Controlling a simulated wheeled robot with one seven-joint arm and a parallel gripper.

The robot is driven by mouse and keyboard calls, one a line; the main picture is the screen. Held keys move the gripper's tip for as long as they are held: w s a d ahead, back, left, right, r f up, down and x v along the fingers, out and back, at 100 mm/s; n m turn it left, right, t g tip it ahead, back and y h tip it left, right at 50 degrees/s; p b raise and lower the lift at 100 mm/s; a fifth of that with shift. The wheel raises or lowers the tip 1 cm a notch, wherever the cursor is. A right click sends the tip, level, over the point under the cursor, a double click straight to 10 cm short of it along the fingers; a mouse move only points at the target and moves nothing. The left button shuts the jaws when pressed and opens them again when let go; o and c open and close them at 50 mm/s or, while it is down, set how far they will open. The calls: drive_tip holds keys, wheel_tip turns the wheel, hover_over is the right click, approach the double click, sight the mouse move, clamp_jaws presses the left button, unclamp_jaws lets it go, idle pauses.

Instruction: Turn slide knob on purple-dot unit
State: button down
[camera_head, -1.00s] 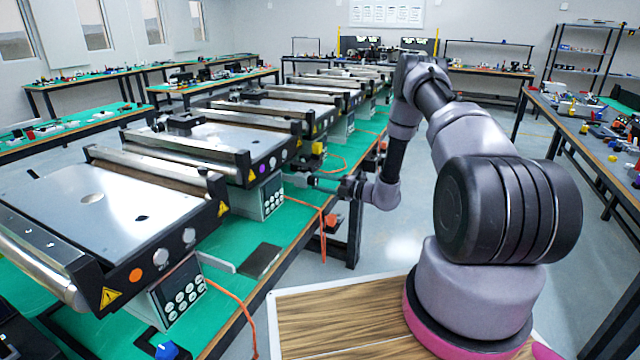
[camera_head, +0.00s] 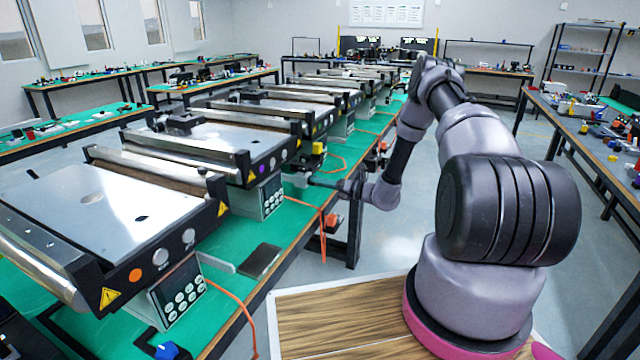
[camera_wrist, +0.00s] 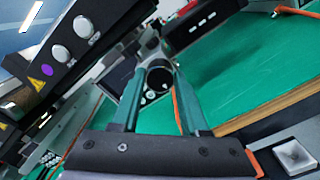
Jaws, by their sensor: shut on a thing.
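The purple-dot unit stands in the middle of the conveyor row in the head view, with its purple dot (camera_head: 263,169) on the dark front panel. In the wrist view the same purple dot (camera_wrist: 47,70) sits at upper left beside two pale round knobs (camera_wrist: 62,53), both left of my fingers. My gripper (camera_wrist: 156,76) has teal fingers with a round grey-and-black part (camera_wrist: 158,80) between their tips; it is shut on this part, whose identity I cannot tell. In the head view my gripper (camera_head: 306,181) is small, just right of the purple-dot unit.
The orange-dot unit (camera_head: 75,205) stands nearest, with a keypad box (camera_head: 178,292) below its panel. A keypad box (camera_head: 271,197) is under the purple-dot unit too. Orange cables (camera_head: 322,222) hang over the table edge. A dark flat pad (camera_head: 262,259) lies on the green table top.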

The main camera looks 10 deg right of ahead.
drive_tip(key=n, duration=0.5)
drive_tip(key=shift+a+n, duration=0.1)
drive_tip(key=shift+n, duration=2.3)
drive_tip(key=shift+c, duration=2)
unclamp_jaws()
drive_tip(key=v, duration=1)
drive_tip(key=shift+s+d, duration=0.15)
drive_tip(key=shift+d, duration=0.15)
